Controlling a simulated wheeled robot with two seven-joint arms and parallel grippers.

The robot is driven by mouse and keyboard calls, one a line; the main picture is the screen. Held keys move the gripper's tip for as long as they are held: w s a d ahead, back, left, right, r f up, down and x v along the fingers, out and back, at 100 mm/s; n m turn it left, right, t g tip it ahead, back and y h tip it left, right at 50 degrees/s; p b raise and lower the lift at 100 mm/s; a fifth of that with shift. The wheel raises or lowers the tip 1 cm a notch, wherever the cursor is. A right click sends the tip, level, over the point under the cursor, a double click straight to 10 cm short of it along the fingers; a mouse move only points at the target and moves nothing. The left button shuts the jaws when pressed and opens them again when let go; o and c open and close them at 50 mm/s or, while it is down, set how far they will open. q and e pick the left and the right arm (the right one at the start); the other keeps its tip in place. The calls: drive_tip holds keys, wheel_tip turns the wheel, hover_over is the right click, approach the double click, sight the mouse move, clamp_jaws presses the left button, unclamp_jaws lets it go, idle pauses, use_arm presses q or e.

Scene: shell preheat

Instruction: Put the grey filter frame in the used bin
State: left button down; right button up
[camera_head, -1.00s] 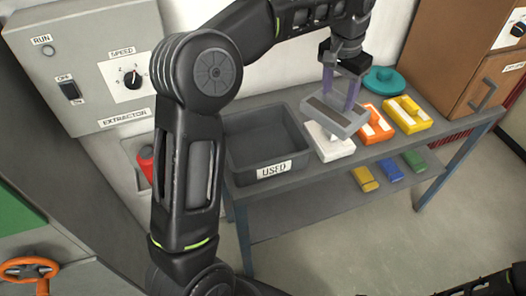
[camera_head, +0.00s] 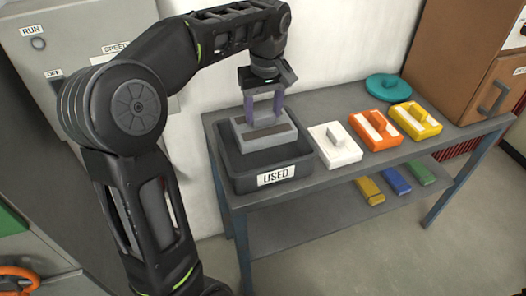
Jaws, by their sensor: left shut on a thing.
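The grey filter frame (camera_head: 266,133) is a flat grey block with a dark brown strip on its front face. My left gripper (camera_head: 264,108) is shut on it from above, with purple fingers on its upper part. The frame is over the used bin (camera_head: 229,160), a dark grey open tray labelled USED on the table. The frame hides part of the bin's inside, and I cannot tell whether it touches the bin floor. My right gripper is not in view.
A white frame (camera_head: 327,152), an orange one (camera_head: 375,130) and a yellow one (camera_head: 417,122) stand right of the bin. A teal round lid (camera_head: 388,88) lies behind them. Several coloured blocks lie on the lower shelf (camera_head: 300,219). A brown cabinet (camera_head: 460,60) stands at right.

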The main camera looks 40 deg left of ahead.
sight(263, 125)
use_arm(q)
drive_tip(key=shift+f, duration=2.75)
drive_tip(key=shift+f, duration=0.1)
drive_tip(key=shift+f, duration=1.8)
drive_tip(key=shift+f, duration=0.15)
drive_tip(key=c, duration=0.5)
unclamp_jaws()
drive_tip(key=r, duration=0.4)
drive_tip(key=d+r, duration=0.1)
drive_tip(key=r, duration=0.3)
drive_tip(key=s+r, duration=0.1)
drive_tip(key=r, duration=0.3)
drive_tip(key=shift+d+r, duration=0.1)
drive_tip(key=shift+d, duration=0.05)
